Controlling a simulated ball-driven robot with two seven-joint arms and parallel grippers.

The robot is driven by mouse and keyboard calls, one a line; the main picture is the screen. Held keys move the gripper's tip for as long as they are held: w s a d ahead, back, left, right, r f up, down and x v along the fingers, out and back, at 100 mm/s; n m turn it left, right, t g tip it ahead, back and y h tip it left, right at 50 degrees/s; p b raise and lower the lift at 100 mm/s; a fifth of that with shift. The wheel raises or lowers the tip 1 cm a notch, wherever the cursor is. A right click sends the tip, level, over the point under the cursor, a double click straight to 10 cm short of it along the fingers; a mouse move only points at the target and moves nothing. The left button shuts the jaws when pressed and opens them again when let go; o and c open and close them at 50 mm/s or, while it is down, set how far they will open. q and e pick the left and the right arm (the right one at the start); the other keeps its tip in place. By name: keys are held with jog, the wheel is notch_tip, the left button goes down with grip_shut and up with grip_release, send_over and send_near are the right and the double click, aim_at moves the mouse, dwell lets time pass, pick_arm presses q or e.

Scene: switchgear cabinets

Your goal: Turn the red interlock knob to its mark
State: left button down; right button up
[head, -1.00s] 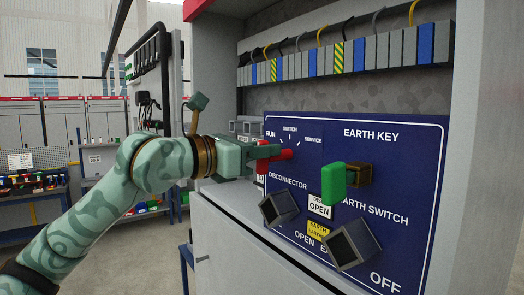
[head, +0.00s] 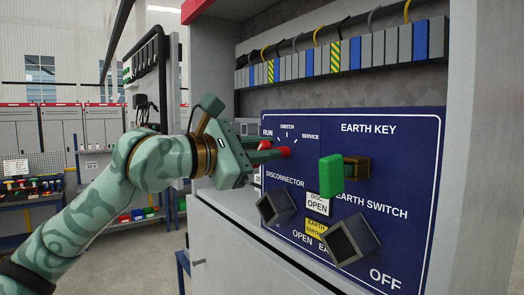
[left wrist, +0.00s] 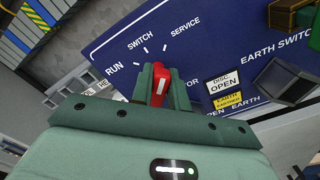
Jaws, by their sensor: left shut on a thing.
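The red interlock knob (head: 285,151) sits at the upper left of the blue panel (head: 390,150), below the labels RUN, SWITCH and SERVICE. My left gripper (head: 270,154) is shut on it, and the fingers hide most of the knob in the head view. In the left wrist view the red knob (left wrist: 160,82) stands between the two green fingers of my left gripper (left wrist: 161,90). A white line shows on its face, pointing roughly toward the tick marks above it. I cannot tell exactly which tick it meets. My right gripper is not in view.
A green earth key (head: 331,176) sticks out to the right of the knob. Two dark square handles, the disconnector (head: 277,206) and the earth switch (head: 350,243), project below. A terminal row (head: 345,55) runs above the panel. Open floor lies left of the cabinet.

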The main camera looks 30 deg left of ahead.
pick_arm(q)
jog(key=shift+f+m, duration=0.15)
jog(key=shift+m, duration=0.15)
jog(key=c, duration=1.4)
grip_release()
jog(key=shift+o, duration=0.2)
jog(key=b+v, duration=0.9)
jog(key=v, duration=0.7)
jog(key=shift+b, duration=0.35)
jog(key=shift+a, duration=0.1)
